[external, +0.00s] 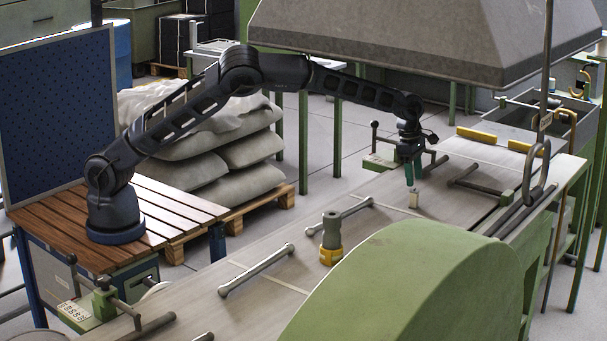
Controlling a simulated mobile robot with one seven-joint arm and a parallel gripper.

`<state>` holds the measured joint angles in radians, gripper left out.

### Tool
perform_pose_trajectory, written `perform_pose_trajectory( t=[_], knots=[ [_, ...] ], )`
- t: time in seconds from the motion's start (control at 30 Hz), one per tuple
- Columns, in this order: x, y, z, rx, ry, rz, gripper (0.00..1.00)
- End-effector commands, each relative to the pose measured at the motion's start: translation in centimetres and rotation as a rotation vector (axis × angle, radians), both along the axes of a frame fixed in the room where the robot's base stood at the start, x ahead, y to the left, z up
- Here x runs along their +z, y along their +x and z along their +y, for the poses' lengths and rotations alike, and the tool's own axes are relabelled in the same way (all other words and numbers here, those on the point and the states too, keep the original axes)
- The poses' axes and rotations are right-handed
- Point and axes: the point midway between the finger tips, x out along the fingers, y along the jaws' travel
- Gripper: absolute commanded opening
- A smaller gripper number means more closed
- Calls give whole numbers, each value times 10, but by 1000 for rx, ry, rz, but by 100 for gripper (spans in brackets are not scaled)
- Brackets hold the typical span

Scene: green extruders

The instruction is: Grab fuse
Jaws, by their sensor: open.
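A small pale block (414,200), which looks like the fuse, stands upright on the grey bench top (375,215). My gripper (412,183) points down just above it and slightly to its left in the picture. The gripper is small in this view, with dark teal fingers; they are open, and nothing shows between them. A small gap seems to separate the fingertips from the block, but the exact distance is hard to tell.
A dark cylinder with a yellow base (331,242) stands nearer on the bench. Metal bars (257,270) lie beside it. A green curved housing (390,285) fills the front. Handles and rods edge the bench.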

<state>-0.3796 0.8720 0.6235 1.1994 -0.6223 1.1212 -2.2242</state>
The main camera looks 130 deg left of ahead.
Motion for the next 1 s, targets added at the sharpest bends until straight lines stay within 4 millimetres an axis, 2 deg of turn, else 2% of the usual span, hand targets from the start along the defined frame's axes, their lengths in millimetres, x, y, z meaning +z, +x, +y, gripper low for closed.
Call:
perform_pose_trajectory(
  t=[0.37,0.77,1.0],
  knots=[
    [-18,-2,5,47,-3,0,49],
    [-71,5,6,46,-3,2,49],
    [-74,7,6,45,-3,1,49]
  ],
)
